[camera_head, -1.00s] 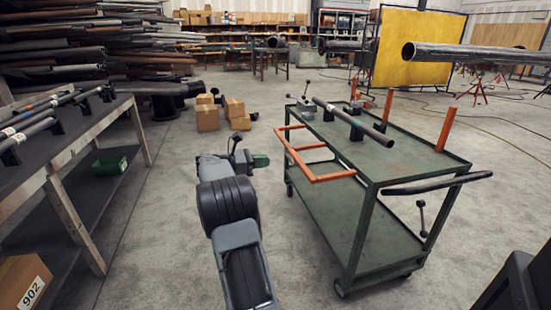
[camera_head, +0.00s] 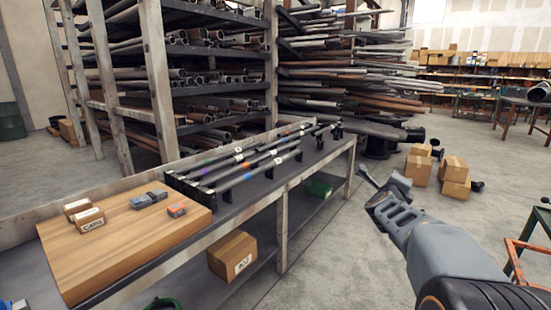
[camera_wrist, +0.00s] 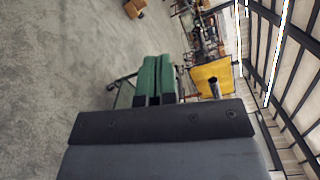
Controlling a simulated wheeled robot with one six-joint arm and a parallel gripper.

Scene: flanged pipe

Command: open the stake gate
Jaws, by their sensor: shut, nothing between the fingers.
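The orange tubular bars (camera_head: 516,262) at the right edge of the head view look like part of the stake gate on the green cart (camera_head: 540,222). Both are mostly cut off, so I cannot tell the gate's position. In the head view my arm reaches up from the lower right over bare floor, left of the cart. The gripper is apart from the gate.
A long workbench (camera_head: 232,215) with pipes, a wooden board (camera_head: 120,235) and small boxes stands at left. Pipe racks (camera_head: 215,85) are behind it. Cardboard boxes (camera_head: 455,170) sit on the floor ahead. A yellow panel (camera_wrist: 208,76) shows in the wrist view. Floor between bench and cart is clear.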

